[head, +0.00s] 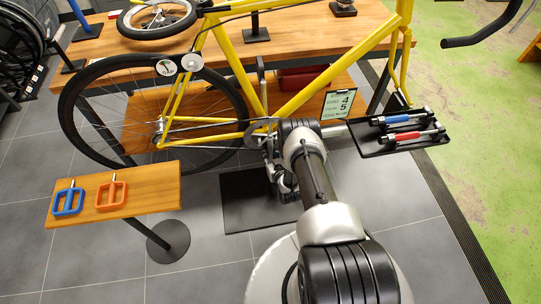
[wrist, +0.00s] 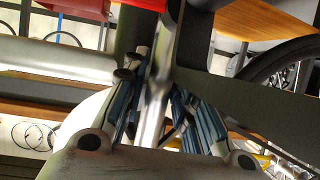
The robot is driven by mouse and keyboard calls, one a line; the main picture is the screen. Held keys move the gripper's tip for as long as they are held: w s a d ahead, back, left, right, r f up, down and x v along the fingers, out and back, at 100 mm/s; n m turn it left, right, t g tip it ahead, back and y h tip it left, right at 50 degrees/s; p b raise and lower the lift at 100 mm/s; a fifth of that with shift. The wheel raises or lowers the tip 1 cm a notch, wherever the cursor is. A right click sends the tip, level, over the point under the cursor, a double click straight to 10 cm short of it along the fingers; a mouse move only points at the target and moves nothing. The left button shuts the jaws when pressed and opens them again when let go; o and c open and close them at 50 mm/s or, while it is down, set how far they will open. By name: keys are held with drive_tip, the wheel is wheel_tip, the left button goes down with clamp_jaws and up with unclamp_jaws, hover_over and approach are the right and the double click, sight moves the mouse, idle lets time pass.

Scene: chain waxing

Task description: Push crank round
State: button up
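A yellow bicycle (head: 292,103) stands with its rear wheel (head: 72,128) at the left and its chainring and crank (head: 262,128) low at the middle. My arm reaches in from the lower right and covers part of the crank area. My gripper (head: 277,172) is just below the chainring and partly hidden by my wrist. In the wrist view its two fingers (wrist: 162,92) lean together on either side of a blurred silver bar (wrist: 150,118). The bar may be the crank or pedal part. I cannot tell whether the fingers touch it.
A wooden bench (head: 322,32) stands behind the bicycle. A small wooden table (head: 149,193) at the left holds a blue buckle-shaped tool (head: 68,202) and an orange one (head: 110,195). A black tray (head: 372,145) at the right holds blue-handled and red-handled tools. Grey floor tiles are free at lower left.

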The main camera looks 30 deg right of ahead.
clamp_jaws()
drive_tip(key=shift+s+a, duration=0.1)
drive_tip(key=shift+a, duration=0.05)
idle(0.4)
